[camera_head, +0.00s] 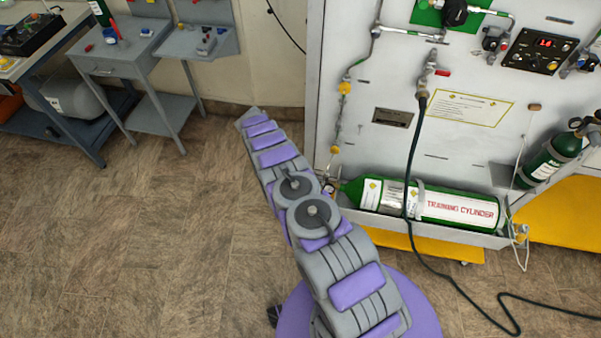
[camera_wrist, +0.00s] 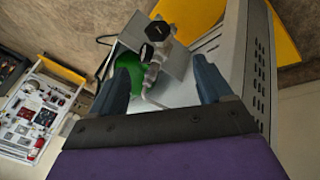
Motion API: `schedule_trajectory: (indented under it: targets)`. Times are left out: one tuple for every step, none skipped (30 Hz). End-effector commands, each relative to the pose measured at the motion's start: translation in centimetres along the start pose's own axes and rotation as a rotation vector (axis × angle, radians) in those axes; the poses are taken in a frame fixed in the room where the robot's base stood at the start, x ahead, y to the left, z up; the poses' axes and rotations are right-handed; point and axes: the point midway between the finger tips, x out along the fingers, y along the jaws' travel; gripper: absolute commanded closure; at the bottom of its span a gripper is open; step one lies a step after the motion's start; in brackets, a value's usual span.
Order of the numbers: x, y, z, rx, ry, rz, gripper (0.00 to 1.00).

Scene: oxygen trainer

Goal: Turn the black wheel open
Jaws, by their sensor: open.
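In the wrist view, a black wheel (camera_wrist: 158,30) sits on a light metal valve fitting (camera_wrist: 152,72), with a rounded green surface (camera_wrist: 128,65) beside it. My gripper (camera_wrist: 165,70) is open and empty, its two dark fingers wide apart. The wheel shows beyond the fingertips and nothing is between the jaws' grip surfaces in contact. In the head view, a black knob (camera_head: 454,12) is on a green plate at the top of the white panel. I cannot tell if it is the same wheel. My gripper is hidden in the head view.
A green training cylinder (camera_head: 455,207) lies on a low shelf of the white cabinet (camera_head: 350,130). A dark hose (camera_head: 411,150) hangs in front of it. Another green cylinder (camera_head: 548,163) leans at right. Workbenches (camera_head: 120,58) stand at left. The floor (camera_head: 150,240) at left is clear.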

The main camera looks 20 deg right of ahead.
Motion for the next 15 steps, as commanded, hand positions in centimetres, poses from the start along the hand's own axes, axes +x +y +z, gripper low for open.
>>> schedule_trajectory:
  targets:
    - [-0.8, -0.1, 0.0, 0.0, 0.001, -0.003, 0.21]
    - [-1.2, -0.1, 0.0, -0.001, 0.001, -0.003, 0.21]
    - [-1.6, -0.1, 0.0, -0.001, 0.001, -0.002, 0.21]
    - [-1.8, -0.1, 0.0, -0.001, 0.001, -0.001, 0.21]
    - [-2.0, 0.0, 0.0, -0.001, 0.001, 0.0, 0.21]
    - [-2.2, 0.0, 0.0, -0.001, 0.001, 0.0, 0.21]
    - [-2.4, 0.0, 0.0, -0.001, 0.001, 0.001, 0.21]
    - [-2.4, 0.0, 0.0, -0.001, 0.001, 0.001, 0.21]
    - [-2.5, 0.0, 0.0, -0.001, 0.0, 0.001, 0.21]
    - [-2.5, 0.0, 0.0, -0.001, 0.0, 0.001, 0.21]
    - [-2.6, 0.0, 0.0, -0.001, 0.0, 0.001, 0.21]
    - [-2.6, 0.0, 0.0, -0.001, 0.0, 0.001, 0.21]
    - [-2.6, 0.0, 0.0, -0.001, 0.0, 0.001, 0.21]
    - [-2.5, 0.0, 0.0, -0.001, 0.0, 0.0, 0.21]
    - [-2.5, 0.0, 0.0, -0.001, 0.0, 0.0, 0.21]
